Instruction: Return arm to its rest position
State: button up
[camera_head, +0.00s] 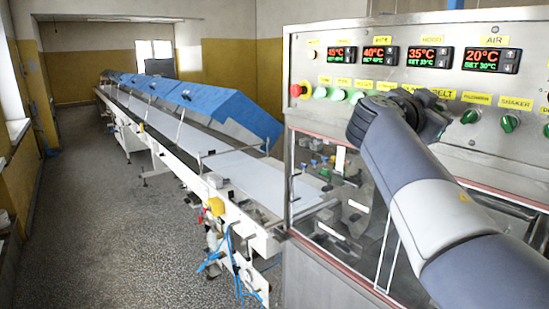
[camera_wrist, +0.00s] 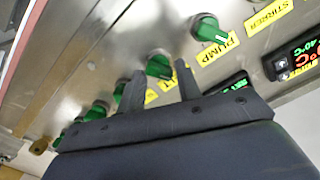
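My arm reaches up from the lower right in the head view to the front of the control panel (camera_head: 480,125). My gripper (camera_wrist: 160,67) shows two dark fingers standing apart in the wrist view. A green knob (camera_wrist: 159,65) appears between the fingertips, with metal panel around it. The fingers look clear of its sides, but I cannot tell the depth gap or whether they touch it.
The panel carries digital displays (camera_head: 425,59), a red emergency button (camera_head: 298,90) and several green knobs (camera_head: 510,123). A glass-fronted cabinet (camera_head: 340,190) is below. A long conveyor (camera_head: 180,140) with blue covers (camera_head: 225,110) runs back left. The floor (camera_head: 100,210) at left is clear.

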jog(key=s+a+m+b, duration=0.1)
jog(key=s+a+b, duration=0.2)
jog(key=s+a, duration=0.3)
jog(key=shift+a+b, duration=0.35)
jog(key=shift+a, duration=0.6)
